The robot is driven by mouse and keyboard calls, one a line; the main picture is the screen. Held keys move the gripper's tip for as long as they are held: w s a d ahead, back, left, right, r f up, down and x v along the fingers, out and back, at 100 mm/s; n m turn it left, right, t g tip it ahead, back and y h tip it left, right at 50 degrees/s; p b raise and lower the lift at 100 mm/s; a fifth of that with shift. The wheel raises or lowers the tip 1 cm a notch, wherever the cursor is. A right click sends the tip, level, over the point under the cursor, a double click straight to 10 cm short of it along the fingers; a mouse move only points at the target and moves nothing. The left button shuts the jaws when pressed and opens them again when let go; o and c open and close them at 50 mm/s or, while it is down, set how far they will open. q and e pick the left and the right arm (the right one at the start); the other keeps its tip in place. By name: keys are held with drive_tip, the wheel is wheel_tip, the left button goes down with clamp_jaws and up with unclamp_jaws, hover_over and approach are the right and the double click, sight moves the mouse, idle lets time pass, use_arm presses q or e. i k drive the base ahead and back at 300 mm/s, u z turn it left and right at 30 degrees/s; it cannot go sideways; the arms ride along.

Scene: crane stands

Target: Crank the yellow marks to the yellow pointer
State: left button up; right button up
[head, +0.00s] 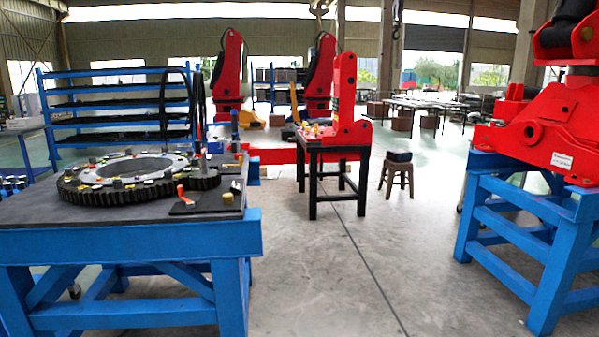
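A large dark toothed ring (140,190) lies flat on the blue workbench (130,243) at the left. Its light inner ring (100,172) carries several small coloured marks, yellow, red, green and white among them, and dark knobs. A dark plate (205,206) sits at the ring's right front, with a small orange upright piece (182,194) on it. A small yellow piece (227,198) is at the bench's right edge. I cannot tell which piece is the yellow pointer or the crank, or whether any mark lines up. Neither of my grippers is in view.
A black table with a red machine (345,110) stands beyond the bench. A stool (397,172) is right of it. A blue stand (530,220) with a red crane part is at the right. Open grey floor (350,270) lies between bench and stand. Blue shelves (120,105) are behind.

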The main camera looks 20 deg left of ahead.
sight(205, 178)
drive_tip(key=i, duration=1.8)
drive_tip(key=u, duration=0.25)
